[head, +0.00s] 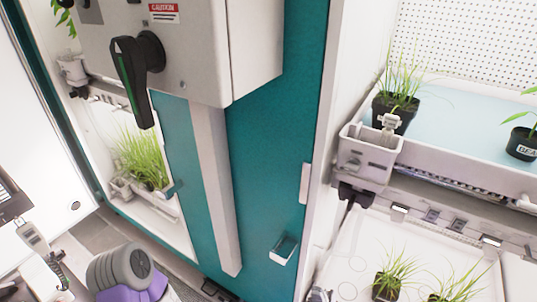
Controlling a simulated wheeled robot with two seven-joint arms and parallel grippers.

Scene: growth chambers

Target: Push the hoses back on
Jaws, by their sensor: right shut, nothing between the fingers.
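A white reservoir box (365,158) is fixed at the left end of the upper shelf on the right. A black fitting (357,193) sits under it, and a thin pale hose (348,222) runs down from there. I cannot tell whether the hose end is seated. A similar white holder (72,68) with a black fitting (79,92) is in the left chamber. Only a small tip of what seems my right gripper (318,295) shows at the bottom edge, below the hose; it is shut and empty.
A teal panel (275,130) with a grey control box and black lever handle (135,75) stands between the chambers. Potted grass (397,100) stands on the upper right shelf, with more pots (388,284) below.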

